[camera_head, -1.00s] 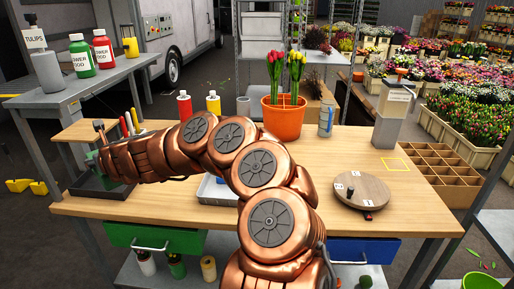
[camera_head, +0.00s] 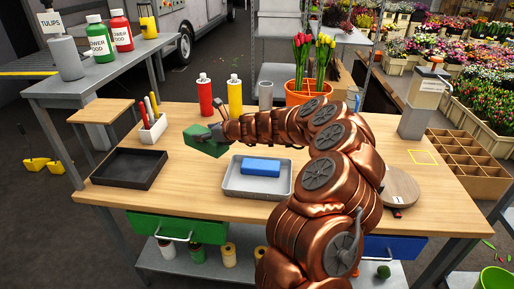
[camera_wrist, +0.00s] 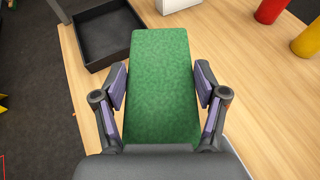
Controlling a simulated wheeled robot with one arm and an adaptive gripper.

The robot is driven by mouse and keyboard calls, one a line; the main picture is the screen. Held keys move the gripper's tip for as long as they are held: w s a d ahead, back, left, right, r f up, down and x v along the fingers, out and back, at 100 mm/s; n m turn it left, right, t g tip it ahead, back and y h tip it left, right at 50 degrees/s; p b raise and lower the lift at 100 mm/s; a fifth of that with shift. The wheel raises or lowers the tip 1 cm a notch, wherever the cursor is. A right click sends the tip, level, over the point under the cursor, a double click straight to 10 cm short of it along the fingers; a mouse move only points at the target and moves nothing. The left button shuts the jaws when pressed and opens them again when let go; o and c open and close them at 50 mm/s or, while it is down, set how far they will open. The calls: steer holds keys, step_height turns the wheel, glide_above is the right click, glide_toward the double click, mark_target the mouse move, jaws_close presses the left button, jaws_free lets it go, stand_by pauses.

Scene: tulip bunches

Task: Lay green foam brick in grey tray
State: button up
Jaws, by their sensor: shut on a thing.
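The green foam brick (camera_head: 205,141) is held in my gripper (camera_head: 214,132), above the wooden table, left of and behind the grey tray. In the wrist view the brick (camera_wrist: 162,85) fills the middle, with the two fingers of my gripper (camera_wrist: 161,95) at its sides. The grey tray (camera_head: 232,190) lies on the table in front of my arm. A blue brick (camera_head: 261,167) lies inside it, toward the back, leaving bare tray floor in front.
A black tray (camera_head: 129,169) sits at the table's left, also seen in the wrist view (camera_wrist: 103,32). A white holder (camera_head: 152,130) with tools stands behind it. Red (camera_head: 205,95) and yellow (camera_head: 235,96) bottles and an orange pot (camera_head: 300,94) stand at the back. Bare wood lies between the trays.

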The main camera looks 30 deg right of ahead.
steer(key=s+d+f+n+g+y+p, duration=0.1)
steer(key=s+d+n+y, duration=0.1)
steer(key=s+d, duration=0.3)
steer(key=s+d+f+n+g+y+p, duration=0.1)
steer(key=s+d+n+g+y+p, duration=0.1)
steer(key=s+d, duration=0.4)
steer(key=shift+s+f+n+y, duration=0.4)
steer(key=shift+s+n+y, duration=0.2)
steer(key=shift+s, duration=1.9)
steer(key=shift+r+p, duration=0.1)
steer(key=shift+p, duration=0.45)
steer(key=shift+f+b, duration=1.4)
steer(key=shift+f, duration=3.3)
